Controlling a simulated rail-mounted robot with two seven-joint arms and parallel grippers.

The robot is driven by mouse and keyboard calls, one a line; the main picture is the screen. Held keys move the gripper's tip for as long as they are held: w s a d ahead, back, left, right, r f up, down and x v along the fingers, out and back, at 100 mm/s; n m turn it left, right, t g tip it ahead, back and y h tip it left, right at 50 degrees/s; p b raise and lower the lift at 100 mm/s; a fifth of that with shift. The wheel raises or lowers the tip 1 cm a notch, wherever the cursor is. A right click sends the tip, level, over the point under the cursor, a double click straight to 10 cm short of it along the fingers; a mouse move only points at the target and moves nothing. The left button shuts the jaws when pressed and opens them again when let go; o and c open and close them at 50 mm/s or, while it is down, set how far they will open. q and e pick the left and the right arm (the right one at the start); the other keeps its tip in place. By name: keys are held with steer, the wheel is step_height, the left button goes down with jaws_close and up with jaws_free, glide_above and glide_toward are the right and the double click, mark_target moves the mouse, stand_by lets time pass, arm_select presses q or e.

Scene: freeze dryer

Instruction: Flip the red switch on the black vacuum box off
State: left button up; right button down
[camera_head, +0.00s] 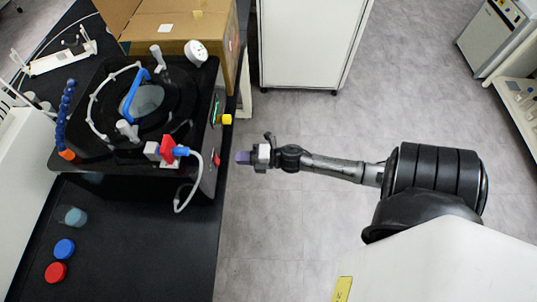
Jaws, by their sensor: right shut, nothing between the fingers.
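The black vacuum box (192,122) stands on the dark bench at the left. Its right side carries a small red switch (217,160), a green-lit display and a yellow knob. The switch is small and seen at a steep angle, so I cannot tell its position. My right gripper (243,157) reaches in from the right, shut and empty. Its tip is just right of the red switch, at about the same height in the picture, and appears apart from it. My left gripper is not in view.
Red and blue fittings (170,151) with a white hose sit at the box's near right corner. A cardboard box (209,25) stands behind. Blue (64,249) and red (56,273) caps lie on the bench (150,250). Open floor lies right of the bench edge.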

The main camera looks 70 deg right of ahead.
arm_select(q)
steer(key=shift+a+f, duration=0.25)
arm_select(e)
steer(key=v, duration=0.8)
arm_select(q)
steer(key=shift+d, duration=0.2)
